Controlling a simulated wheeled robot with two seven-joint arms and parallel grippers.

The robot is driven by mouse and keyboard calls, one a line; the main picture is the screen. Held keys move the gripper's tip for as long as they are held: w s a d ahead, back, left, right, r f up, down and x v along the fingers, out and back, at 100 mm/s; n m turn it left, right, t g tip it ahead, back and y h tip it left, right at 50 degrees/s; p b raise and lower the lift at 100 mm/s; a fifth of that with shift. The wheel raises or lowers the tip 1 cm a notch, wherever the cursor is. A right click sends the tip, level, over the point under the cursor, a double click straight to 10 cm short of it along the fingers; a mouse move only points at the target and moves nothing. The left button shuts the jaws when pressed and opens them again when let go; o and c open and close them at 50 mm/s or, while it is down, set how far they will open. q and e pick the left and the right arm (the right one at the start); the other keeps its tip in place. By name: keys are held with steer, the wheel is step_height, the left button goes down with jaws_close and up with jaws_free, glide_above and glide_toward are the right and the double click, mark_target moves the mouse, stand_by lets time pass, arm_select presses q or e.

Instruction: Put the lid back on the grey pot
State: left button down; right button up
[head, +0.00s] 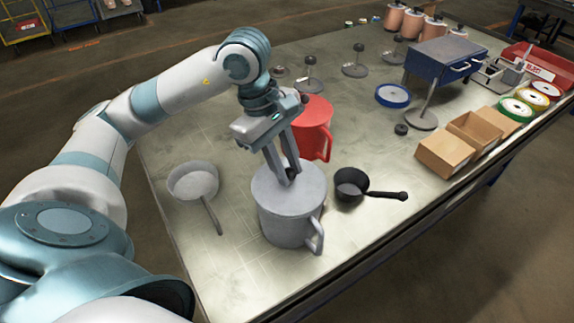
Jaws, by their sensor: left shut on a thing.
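The grey pot (285,228) stands upright near the front middle of the table, its handle toward the lower right. A grey lid (266,190) covers the pot's mouth, and no gap shows between lid and rim from here; I cannot tell whether it is fully seated. My left gripper (287,177) comes down from above and is shut on the lid at its middle. The fingers hide most of the lid's knob. My right gripper is not in view.
A red pot (314,125) stands close behind the grey pot. A light grey pan (194,181) lies to the left, a black pan (352,186) to the right. Cardboard boxes (446,153) line the right edge. The table's (240,287) front left is clear.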

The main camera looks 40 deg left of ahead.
arm_select(q)
steer(key=shift+a+f+b, duration=0.1)
steer(key=shift+b, duration=0.25)
stand_by(0.6)
steer(key=c, duration=1.4)
jaws_free()
steer(key=shift+c, duration=0.2)
steer(key=shift+o, duration=0.7)
steer(key=o, duration=0.4)
steer(key=shift+c, duration=0.2)
steer(key=shift+r+p, duration=0.4)
steer(key=shift+r, duration=0.4)
steer(key=shift+r+p, duration=1.35)
steer(key=shift+r, duration=1.45)
jaws_close()
